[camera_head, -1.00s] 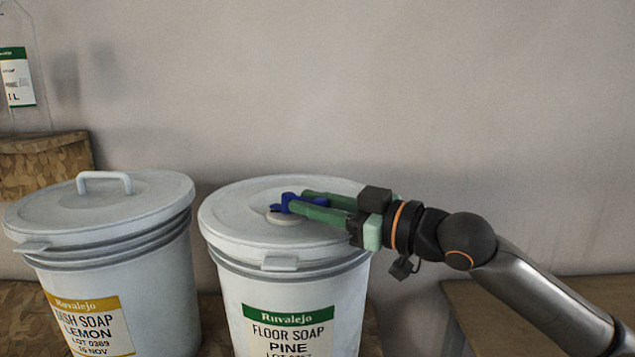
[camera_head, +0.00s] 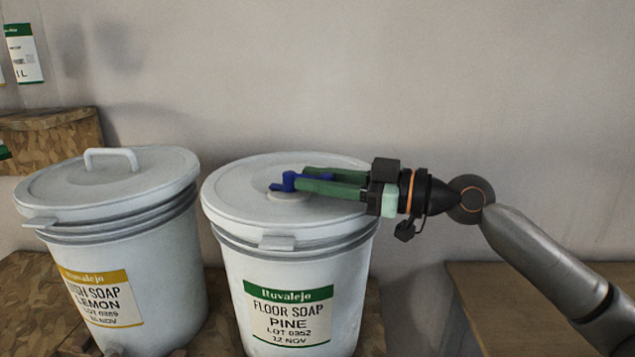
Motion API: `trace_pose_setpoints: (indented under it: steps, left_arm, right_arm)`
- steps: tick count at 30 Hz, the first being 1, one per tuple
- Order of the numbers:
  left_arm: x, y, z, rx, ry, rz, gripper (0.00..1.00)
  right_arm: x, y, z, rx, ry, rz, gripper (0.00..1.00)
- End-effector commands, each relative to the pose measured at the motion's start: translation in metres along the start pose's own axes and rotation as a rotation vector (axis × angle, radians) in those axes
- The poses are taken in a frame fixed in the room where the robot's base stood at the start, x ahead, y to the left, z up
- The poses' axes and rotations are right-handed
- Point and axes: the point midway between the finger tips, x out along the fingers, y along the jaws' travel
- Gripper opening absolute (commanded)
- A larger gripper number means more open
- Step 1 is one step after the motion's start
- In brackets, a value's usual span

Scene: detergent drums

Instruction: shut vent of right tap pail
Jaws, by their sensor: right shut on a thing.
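The right pail (camera_head: 293,267) is white with a green-banded label reading Floor Soap Pine. On its lid (camera_head: 235,190) sits a small round vent base with a blue vent handle (camera_head: 287,182) on top. My right gripper (camera_head: 304,180) reaches in from the right, low over the lid, with its green fingers shut on the blue handle. Part of the handle is hidden between and behind the fingers. No tap shows on this pail in view. My left gripper is not in view.
A white pail (camera_head: 163,261) labelled Lemon, with a lid handle, stands close on the left. A wooden block or shelf (camera_head: 52,138) is behind it at far left. A wooden surface (camera_head: 540,290) lies at right. The plain wall is behind.

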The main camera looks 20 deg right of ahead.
Motion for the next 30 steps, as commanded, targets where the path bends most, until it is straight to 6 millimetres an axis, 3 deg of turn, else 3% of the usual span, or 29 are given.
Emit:
trace_pose_setpoints:
  steps: [12,13,17,26,30]
  left_arm:
    - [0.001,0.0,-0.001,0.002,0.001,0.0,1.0]
    - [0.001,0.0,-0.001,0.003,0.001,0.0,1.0]
    - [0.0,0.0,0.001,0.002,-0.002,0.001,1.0]
    - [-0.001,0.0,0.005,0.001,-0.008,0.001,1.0]
    - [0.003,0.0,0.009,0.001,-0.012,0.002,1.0]
  right_arm:
    - [0.0,0.001,0.001,0.001,-0.003,-0.001,0.0]
    - [0.0,0.001,0.001,0.001,-0.003,-0.001,0.28]
    - [0.0,0.001,0.001,0.001,-0.002,-0.002,0.43]
    - [-0.002,0.0,0.001,0.001,-0.001,-0.002,0.44]
    - [-0.014,0.001,0.003,0.001,-0.003,0.0,0.44]
